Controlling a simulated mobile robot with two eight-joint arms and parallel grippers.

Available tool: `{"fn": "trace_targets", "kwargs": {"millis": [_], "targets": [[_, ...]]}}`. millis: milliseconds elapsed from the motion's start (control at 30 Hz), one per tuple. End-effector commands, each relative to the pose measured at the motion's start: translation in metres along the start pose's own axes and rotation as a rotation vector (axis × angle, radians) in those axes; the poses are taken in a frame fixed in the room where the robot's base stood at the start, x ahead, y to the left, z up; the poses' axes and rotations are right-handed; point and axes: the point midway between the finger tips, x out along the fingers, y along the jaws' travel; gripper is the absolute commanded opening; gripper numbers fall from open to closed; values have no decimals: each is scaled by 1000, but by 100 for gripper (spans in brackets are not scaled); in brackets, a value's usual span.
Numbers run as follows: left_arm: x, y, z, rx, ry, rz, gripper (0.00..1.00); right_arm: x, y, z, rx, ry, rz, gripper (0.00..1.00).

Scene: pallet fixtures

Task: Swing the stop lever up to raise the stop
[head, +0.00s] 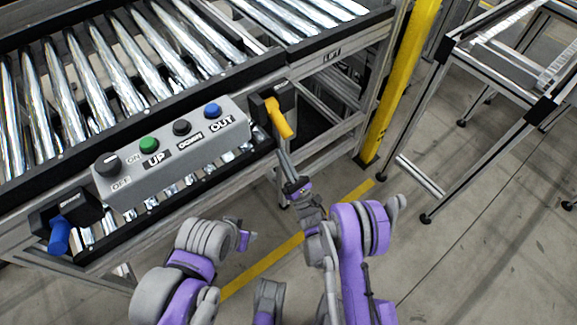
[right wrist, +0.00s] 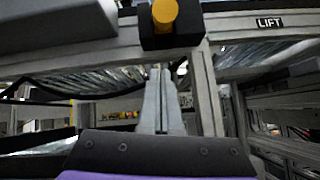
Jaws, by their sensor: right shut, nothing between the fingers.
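In the right wrist view the yellow lever (right wrist: 164,14) shows nearly end-on at the top. The blue lever (head: 60,235) hangs down from a black block at the left corner. My right gripper (head: 281,154) is shut and empty, just below the yellow handle; its fingers (right wrist: 161,75) point at the frame below the black mount, apparently not touching.
A grey control box (head: 172,150) with a knob and several coloured buttons sits between the levers. Rollers (head: 130,60) lie behind it. A yellow post (head: 402,75) stands to the right, with a LIFT label (right wrist: 269,22) on the beam. The floor in front is clear.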

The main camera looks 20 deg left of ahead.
Motion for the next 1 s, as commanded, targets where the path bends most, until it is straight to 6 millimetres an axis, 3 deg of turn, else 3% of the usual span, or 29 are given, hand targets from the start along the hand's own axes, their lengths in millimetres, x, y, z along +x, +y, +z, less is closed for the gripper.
{"fn": "trace_targets", "kwargs": {"millis": [200,300,500,1000], "targets": [[0,0,0,0,0,0,50,43,0,3,1,-1,-1,0],[0,0,0,0,0,0,50,44,-1,21,-1,0,-2,0],[-1,0,0,0,0,0,50,48,0,36,-1,0,-1,0],[-2,0,0,0,1,0,50,50,-2,39,0,6,-2,0]]}}
